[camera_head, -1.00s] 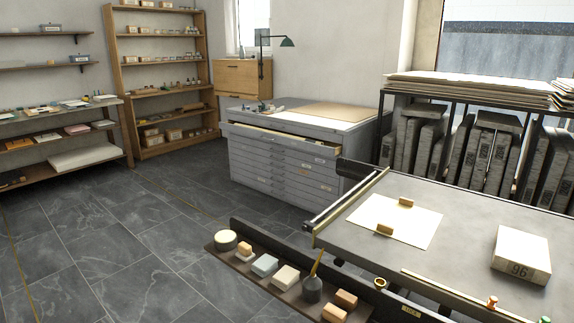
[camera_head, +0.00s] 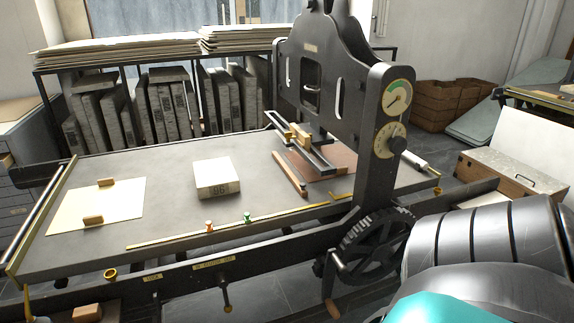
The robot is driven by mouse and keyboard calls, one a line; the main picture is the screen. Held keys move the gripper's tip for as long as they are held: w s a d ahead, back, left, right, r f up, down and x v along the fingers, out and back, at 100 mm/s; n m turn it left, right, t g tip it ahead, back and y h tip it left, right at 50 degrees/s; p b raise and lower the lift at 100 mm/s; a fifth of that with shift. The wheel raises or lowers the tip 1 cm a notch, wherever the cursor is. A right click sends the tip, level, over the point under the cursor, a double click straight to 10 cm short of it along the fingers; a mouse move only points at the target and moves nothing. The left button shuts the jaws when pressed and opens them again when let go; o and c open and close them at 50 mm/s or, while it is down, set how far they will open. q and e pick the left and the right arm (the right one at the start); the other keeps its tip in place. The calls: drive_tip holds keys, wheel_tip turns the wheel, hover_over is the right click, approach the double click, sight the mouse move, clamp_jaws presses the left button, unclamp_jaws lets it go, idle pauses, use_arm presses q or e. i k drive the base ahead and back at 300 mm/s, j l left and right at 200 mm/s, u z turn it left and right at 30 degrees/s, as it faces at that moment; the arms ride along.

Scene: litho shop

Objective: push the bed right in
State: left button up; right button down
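The press bed (camera_head: 150,230) is a long flat grey slab on a dark frame, running from the left of the view to under the upright press (camera_head: 318,80). On the bed lie a cream sheet (camera_head: 65,212) with two small wooden blocks and a pale block marked 96 (camera_head: 213,177). A brown board (camera_head: 325,162) lies on it under the press head. A geared wheel with a crank (camera_head: 365,250) is on the near side. Part of my own arm fills the lower right. Neither gripper is in view.
A rack of upright grey stones (camera_head: 165,108) with flat sheets (camera_head: 125,45) on top stands behind the bed. A wooden box (camera_head: 510,175) and brown baskets (camera_head: 450,105) stand at the right. Dark floor shows below the frame.

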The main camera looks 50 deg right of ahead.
sight(173, 221)
drive_tip(key=z, duration=1.45)
drive_tip(key=j, duration=0.6)
drive_tip(key=i+j, duration=0.1)
drive_tip(key=j, duration=0.5)
drive_tip(key=z, duration=0.05)
